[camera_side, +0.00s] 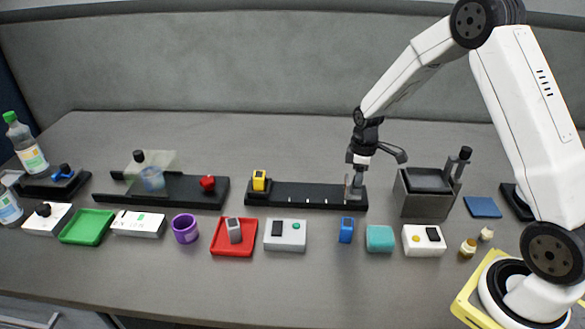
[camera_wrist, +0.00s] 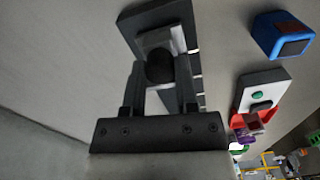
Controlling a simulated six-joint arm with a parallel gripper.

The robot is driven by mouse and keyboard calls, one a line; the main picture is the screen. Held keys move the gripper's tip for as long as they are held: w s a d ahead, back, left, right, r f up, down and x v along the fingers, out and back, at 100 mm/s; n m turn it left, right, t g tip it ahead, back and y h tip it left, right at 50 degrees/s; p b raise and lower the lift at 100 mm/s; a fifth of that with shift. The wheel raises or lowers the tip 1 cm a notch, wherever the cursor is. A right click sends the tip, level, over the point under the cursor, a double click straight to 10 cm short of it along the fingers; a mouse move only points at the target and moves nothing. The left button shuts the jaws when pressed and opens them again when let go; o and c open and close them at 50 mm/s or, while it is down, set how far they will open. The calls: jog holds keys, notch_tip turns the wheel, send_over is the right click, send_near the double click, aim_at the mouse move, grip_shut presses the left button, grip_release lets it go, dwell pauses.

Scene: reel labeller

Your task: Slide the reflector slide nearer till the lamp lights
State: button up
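A black rail (camera_side: 310,197) with white marks lies across the bench's middle. A yellow sensor block (camera_side: 259,181) stands at its left end. The reflector slide (camera_side: 350,192) is at the rail's right end; the wrist view shows its pale plate (camera_wrist: 178,40) and a dark round knob (camera_wrist: 159,67). My gripper (camera_side: 355,180) is down at the slide, with its fingers (camera_wrist: 160,82) on either side of the knob. I cannot tell whether they press on it. No lit lamp is clear on the sensor block.
In front of the rail are a grey box (camera_side: 285,245) with a dark panel and green spot, a red tray (camera_side: 233,249) and a blue block (camera_side: 346,230). A grey metal bin (camera_side: 424,205) stands right of the rail. The rail between slide and sensor is clear.

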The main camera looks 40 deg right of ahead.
grip_shut()
dwell(1.1)
